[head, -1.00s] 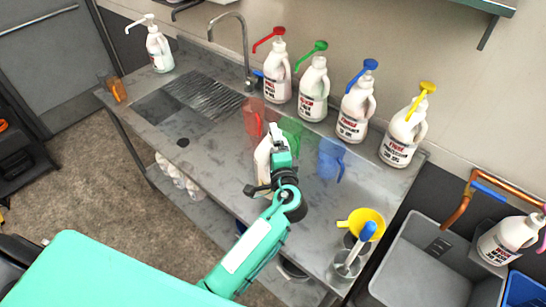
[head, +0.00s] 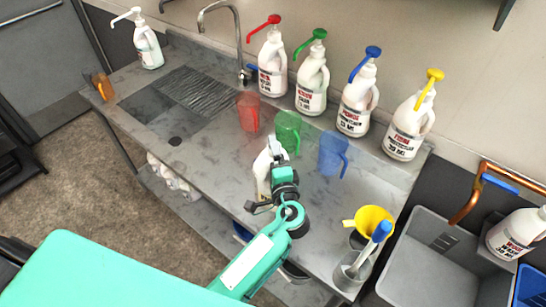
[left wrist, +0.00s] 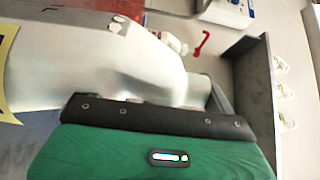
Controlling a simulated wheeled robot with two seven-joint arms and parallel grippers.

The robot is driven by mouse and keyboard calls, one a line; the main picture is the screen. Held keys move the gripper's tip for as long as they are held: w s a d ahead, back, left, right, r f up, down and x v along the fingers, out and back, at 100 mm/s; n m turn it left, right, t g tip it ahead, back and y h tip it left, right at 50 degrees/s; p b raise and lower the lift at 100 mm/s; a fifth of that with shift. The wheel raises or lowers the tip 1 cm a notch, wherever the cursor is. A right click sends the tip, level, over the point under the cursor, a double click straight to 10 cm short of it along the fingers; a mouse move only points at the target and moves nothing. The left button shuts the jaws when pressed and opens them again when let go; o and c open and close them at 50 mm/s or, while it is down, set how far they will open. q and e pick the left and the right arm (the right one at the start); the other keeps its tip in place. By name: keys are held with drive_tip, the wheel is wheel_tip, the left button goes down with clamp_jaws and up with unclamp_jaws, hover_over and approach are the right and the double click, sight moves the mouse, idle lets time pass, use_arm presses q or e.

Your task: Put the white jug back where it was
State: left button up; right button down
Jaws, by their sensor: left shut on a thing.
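My left gripper (head: 272,180) is shut on a white jug (head: 262,168) over the near middle of the grey steel counter (head: 215,165). The gripper hides much of the jug, and I cannot tell whether its base touches the counter. In the left wrist view the jug's pale body (left wrist: 90,60) fills the upper left, close against the dark gripper pad (left wrist: 160,115). A bit of yellow label shows at the left edge there. My right gripper is not in view.
See-through red (head: 248,111), green (head: 288,132) and blue (head: 332,154) measuring jugs stand behind it. White pump bottles with red, green, blue and yellow (head: 408,128) tops line the wall. A yellow funnel (head: 372,219) and metal cup (head: 350,272) stand at right. The basin lies left.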

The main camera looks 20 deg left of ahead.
use_arm(q)
drive_tip(key=shift+s+d, duration=0.1)
drive_tip(key=o, duration=1.5)
drive_tip(key=shift+f, duration=0.1)
drive_tip(key=b+v, duration=0.6)
drive_tip(key=v, duration=0.5)
drive_tip(key=shift+s+d, duration=0.25)
drive_tip(key=shift+s, duration=0.1)
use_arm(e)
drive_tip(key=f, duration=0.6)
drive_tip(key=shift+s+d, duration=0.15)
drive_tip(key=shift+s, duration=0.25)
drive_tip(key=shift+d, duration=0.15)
